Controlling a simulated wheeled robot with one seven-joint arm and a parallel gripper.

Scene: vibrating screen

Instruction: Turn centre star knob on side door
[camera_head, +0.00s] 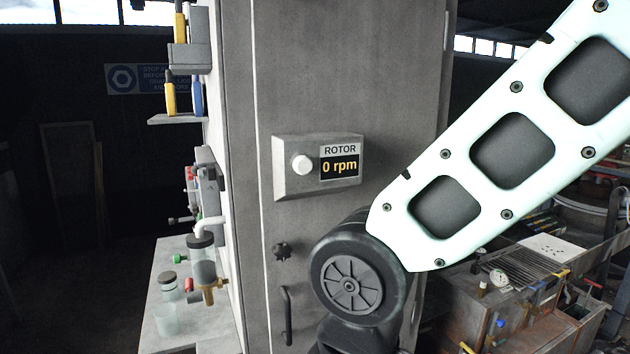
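The display box sticks out from the door and reads 0 rpm, with a white round button (302,165). On the left, a shelf (172,335) holds jars and valves. At the lower right stands a cluttered metal bench (455,305). The dark floor at the left looks clear.

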